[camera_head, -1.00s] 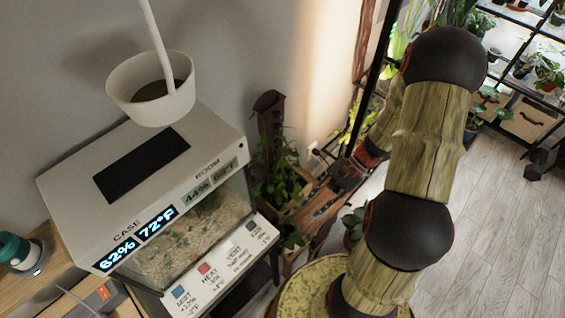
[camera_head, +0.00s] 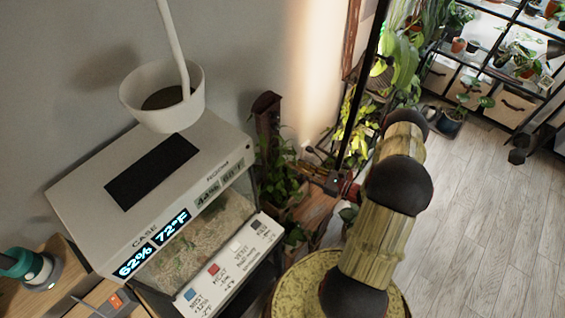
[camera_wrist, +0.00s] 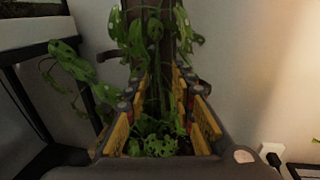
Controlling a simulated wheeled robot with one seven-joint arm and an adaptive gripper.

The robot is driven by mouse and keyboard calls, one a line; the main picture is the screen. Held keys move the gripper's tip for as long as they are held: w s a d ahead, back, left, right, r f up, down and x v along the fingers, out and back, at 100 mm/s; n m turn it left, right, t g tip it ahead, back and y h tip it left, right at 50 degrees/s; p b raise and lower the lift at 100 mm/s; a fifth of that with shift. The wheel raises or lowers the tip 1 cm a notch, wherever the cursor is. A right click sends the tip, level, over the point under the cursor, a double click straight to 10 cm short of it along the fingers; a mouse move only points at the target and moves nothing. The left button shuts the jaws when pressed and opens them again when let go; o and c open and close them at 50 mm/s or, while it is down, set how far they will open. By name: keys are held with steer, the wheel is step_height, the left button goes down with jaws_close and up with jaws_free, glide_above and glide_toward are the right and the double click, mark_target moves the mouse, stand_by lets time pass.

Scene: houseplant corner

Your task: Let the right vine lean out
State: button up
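A leafy vine plant (camera_head: 283,170) climbs a dark brown post (camera_head: 267,112) against the wall, right of the glass case. In the wrist view, the post (camera_wrist: 155,45) stands straight ahead. Leafy vine stems (camera_wrist: 135,35) run up its front, and a few leaves (camera_wrist: 186,32) show at its right side. Another vine (camera_wrist: 68,68) leans out to the left. My gripper (camera_wrist: 163,112) is open, its yellow-padded fingers apart on either side of the lower stems. I cannot tell whether they touch any stem. In the head view, my gripper (camera_head: 333,184) is small and partly hidden.
A glass case (camera_head: 150,170) with displays stands left of the plant, and a white hanging pot (camera_head: 162,95) is above it. A round patterned table (camera_head: 295,285) is below my arm. Potted plants and a shelf (camera_head: 485,75) are at the right. The wooden floor (camera_head: 480,210) is open.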

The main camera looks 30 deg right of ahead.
mark_target(281, 165)
steer(key=b+x, duration=0.1)
steer(key=x, duration=0.6)
steer(key=shift+w+a, duration=0.25)
steer(key=shift+r, duration=0.1)
steer(key=c, duration=0.3)
jaws_close()
stand_by(0.3)
